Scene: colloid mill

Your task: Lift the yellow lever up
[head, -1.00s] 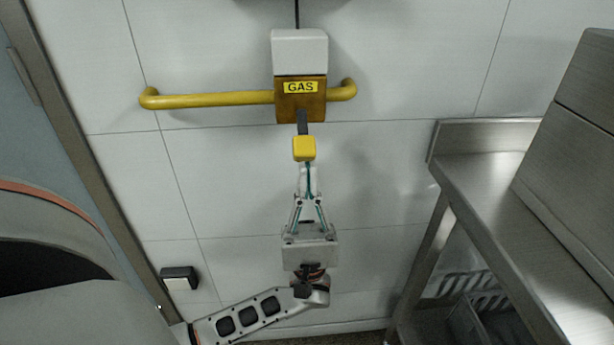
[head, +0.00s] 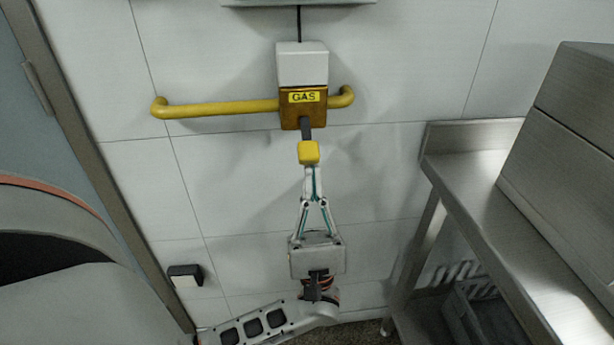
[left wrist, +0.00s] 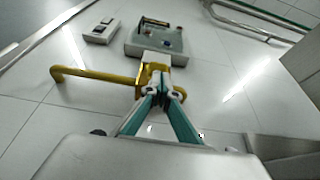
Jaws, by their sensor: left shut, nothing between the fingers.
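The yellow lever (head: 309,152) hangs from a dark stem below the brown gas valve box marked GAS (head: 303,110) on the tiled wall. My left gripper (head: 312,172) points up from below, shut and empty, with its fingertips just under the lever in the head view. I cannot tell whether they touch it. In the left wrist view my left gripper (left wrist: 161,92) has its tips together in front of the yellow-brown valve (left wrist: 150,76), and the lever is hidden behind them. My right gripper is not in view.
A yellow pipe (head: 215,108) runs sideways through the valve, under a white box (head: 302,64). A steel table (head: 490,215) stands at the right. A small black and white wall fitting (head: 185,275) is at lower left.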

